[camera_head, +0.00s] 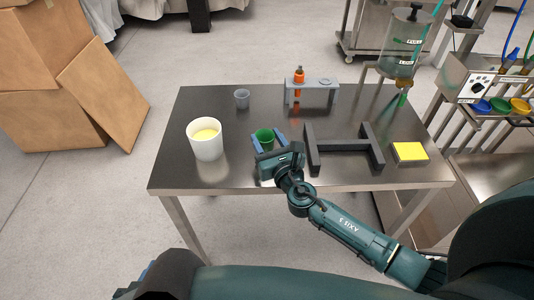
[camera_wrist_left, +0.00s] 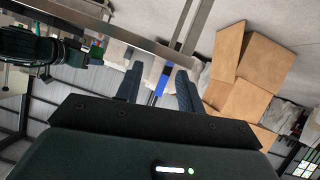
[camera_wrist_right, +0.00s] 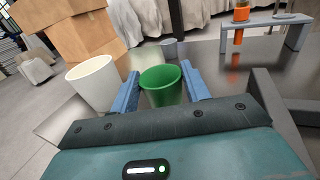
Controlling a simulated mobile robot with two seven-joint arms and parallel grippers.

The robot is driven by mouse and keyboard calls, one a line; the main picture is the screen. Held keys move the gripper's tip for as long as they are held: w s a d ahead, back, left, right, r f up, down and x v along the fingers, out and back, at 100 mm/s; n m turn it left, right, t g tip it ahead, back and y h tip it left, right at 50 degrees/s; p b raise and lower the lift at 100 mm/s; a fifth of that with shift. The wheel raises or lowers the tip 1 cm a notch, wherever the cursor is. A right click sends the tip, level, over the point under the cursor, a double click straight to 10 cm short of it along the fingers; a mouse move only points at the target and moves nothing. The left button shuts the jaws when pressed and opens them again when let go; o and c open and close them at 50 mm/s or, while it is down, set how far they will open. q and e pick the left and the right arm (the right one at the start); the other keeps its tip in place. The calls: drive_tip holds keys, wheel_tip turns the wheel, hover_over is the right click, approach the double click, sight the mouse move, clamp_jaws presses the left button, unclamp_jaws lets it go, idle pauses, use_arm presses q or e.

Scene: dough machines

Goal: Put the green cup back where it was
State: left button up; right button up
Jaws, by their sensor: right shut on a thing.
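The green cup (camera_head: 264,138) is upright between the fingers of my right gripper (camera_head: 267,140), over the steel table (camera_head: 230,172) near its front middle. In the right wrist view the green cup (camera_wrist_right: 163,90) sits between the two blue fingers of the right gripper (camera_wrist_right: 160,72), which is shut on it. Whether its base touches the table is hidden. My left gripper (camera_wrist_left: 158,75) is open and empty in the left wrist view, away from the table top.
A white tub with yellow contents (camera_head: 206,146) stands left of the cup. A small grey cup (camera_head: 242,98) and a grey holder with an orange bottle (camera_head: 312,84) stand behind. A dark H-shaped frame (camera_head: 343,147) is close right, then a yellow pad (camera_head: 410,151).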

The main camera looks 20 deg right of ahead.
sight(268, 150)
wheel_tip(268, 150, down, 3)
drive_tip(key=shift+b, duration=0.75)
drive_tip(key=shift+f, duration=0.3)
drive_tip(key=o, duration=0.5)
drive_tip(key=shift+f, duration=0.15)
drive_tip(key=o, duration=0.5)
use_arm(q)
drive_tip(key=shift+s+a+r+t, duration=0.25)
drive_tip(key=shift+a+r+t, duration=0.15)
drive_tip(key=shift+a, duration=0.15)
